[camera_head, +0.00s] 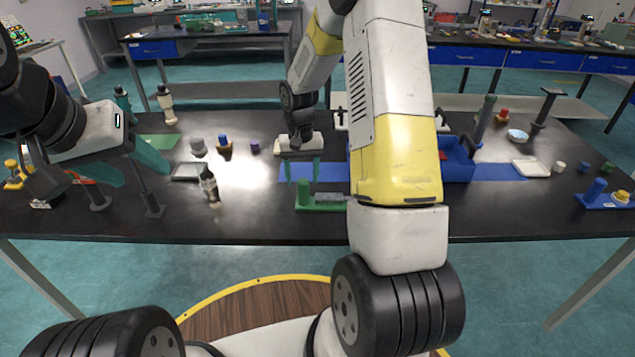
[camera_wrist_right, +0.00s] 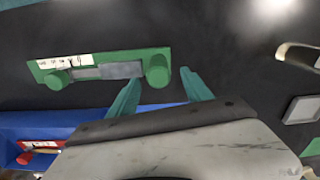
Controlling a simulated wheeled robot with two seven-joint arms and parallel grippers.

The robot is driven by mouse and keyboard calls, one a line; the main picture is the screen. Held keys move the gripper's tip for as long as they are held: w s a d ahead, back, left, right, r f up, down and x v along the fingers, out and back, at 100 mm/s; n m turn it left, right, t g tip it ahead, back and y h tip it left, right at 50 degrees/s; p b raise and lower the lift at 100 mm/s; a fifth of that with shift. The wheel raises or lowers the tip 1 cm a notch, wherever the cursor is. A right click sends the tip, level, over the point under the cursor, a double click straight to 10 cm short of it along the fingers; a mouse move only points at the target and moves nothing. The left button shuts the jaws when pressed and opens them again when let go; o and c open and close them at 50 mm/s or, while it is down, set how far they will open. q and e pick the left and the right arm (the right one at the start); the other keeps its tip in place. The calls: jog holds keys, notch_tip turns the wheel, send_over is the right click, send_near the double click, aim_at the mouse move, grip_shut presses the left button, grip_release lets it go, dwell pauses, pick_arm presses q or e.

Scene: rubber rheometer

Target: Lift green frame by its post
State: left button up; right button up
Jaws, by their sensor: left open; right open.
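The green frame (camera_head: 325,207) lies on the black table near its front edge, with a green post (camera_head: 303,194) at its left end. In the right wrist view the frame (camera_wrist_right: 48,67) shows a white label, a grey strip and the larger round post (camera_wrist_right: 157,71) at its right end. My right gripper (camera_head: 302,172) is open and points down over the post's end. In the wrist view the post appears between the tips of my right gripper (camera_wrist_right: 160,77); I cannot tell the height gap. My left gripper (camera_head: 132,172) is open and empty at the table's left side.
A blue bin (camera_head: 458,168) stands right of the frame, partly behind my right arm. A blue mat (camera_head: 330,172) lies behind the frame. Bare table lies between bottle and frame.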

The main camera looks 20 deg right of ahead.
jog(key=f, duration=0.4)
jog(key=shift+s, duration=0.2)
grip_shut()
